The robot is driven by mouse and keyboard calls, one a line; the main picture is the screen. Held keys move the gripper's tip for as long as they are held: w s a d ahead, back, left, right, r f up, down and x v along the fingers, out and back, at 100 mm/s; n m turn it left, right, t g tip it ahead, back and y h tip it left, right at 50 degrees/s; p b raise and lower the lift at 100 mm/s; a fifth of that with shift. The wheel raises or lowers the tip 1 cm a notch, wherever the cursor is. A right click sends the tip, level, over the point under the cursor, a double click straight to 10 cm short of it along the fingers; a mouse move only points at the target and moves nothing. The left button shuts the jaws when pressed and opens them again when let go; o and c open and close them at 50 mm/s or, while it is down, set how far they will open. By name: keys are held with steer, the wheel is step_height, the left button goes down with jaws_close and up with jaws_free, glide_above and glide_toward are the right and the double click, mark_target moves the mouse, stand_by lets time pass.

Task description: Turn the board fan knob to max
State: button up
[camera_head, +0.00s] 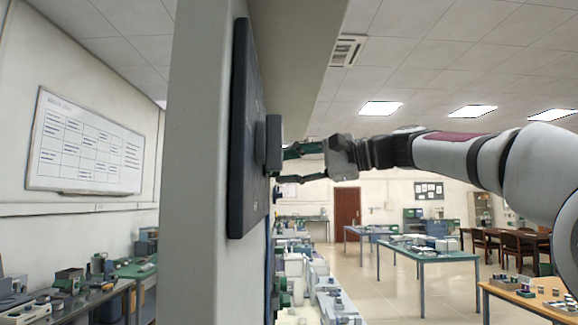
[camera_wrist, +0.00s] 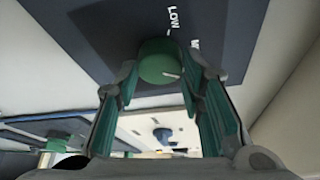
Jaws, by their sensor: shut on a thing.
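The dark board (camera_head: 240,130) is mounted upright on a pale pillar and shows edge-on in the head view. In the wrist view its face (camera_wrist: 100,30) fills the top, with a round green knob (camera_wrist: 158,62) on it. The knob has a short white mark towards its right side. The printed word LOW and part of another label beginning with M stand near it. My gripper (camera_head: 281,166) reaches the board from the right. In the wrist view its green-padded fingers (camera_wrist: 160,76) are on either side of the knob, shut on it. The far side of the knob is hidden.
The pale pillar (camera_head: 195,160) stands behind the board. A bench with several pale items (camera_head: 305,285) lies below my gripper. A green-topped table (camera_head: 430,254) stands farther off on the right, with open floor around it. A whiteboard (camera_head: 85,145) hangs at the left.

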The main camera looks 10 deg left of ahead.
steer(key=shift+w+m+g+h+b, duration=0.15)
steer(key=shift+m+g+h+b, duration=0.3)
steer(key=shift+m, duration=1.05)
steer(key=shift+h, duration=0.25)
steer(key=o, duration=1.1)
steer(key=shift+o, duration=0.2)
steer(key=shift+r, duration=0.1)
steer(key=v, duration=1.2)
